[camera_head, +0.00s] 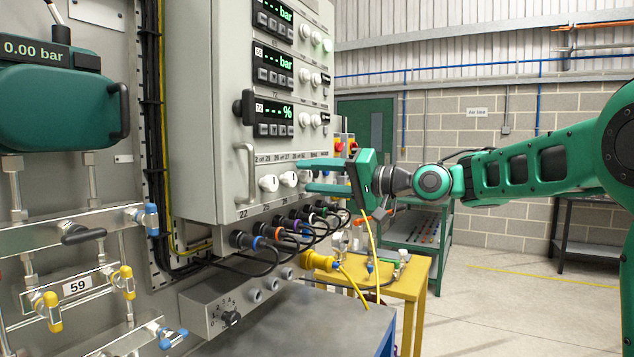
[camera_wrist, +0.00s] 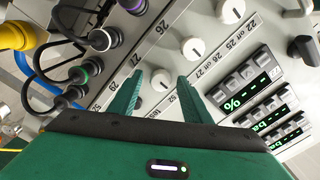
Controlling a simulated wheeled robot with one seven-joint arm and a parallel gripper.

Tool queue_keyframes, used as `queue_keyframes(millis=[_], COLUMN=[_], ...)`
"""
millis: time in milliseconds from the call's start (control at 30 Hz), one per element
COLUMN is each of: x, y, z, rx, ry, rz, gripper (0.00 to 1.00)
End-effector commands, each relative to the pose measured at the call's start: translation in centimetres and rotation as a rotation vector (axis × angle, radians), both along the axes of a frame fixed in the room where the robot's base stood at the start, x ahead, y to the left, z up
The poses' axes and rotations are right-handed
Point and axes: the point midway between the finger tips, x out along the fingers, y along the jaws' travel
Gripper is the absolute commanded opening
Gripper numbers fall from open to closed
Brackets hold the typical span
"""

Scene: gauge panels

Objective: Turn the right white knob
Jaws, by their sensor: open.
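A row of white knobs runs along the lower face of the grey panel. In the head view, the left knob (camera_head: 268,183) and the middle knob (camera_head: 288,179) show clearly. The right white knob (camera_wrist: 160,79) shows in the wrist view between my fingertips; in the head view my fingers partly hide it. My gripper (camera_head: 306,176) is open, its fingers pointing at the panel, one above and one below this knob. It also shows in the wrist view (camera_wrist: 160,77). I cannot tell whether the fingers touch the knob.
Cable plugs (camera_head: 265,230) with looping black cables line the panel's underside. Black-and-green displays (camera_head: 272,118) and a bar handle (camera_head: 245,170) sit on the panel face. A yellow table (camera_head: 410,285) stands below right. Open floor lies at the right.

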Motion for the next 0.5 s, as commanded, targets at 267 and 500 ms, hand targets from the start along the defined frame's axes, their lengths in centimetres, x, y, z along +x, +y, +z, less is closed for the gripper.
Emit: queue_keyframes(millis=[267, 500], x=[0.0, 0.0], y=[0.0, -0.7], z=[0.0, 0.0], rx=[0.0, -0.001], ry=[0.0, 0.001], rz=[0.0, -0.002], gripper=[0.3, 0.03])
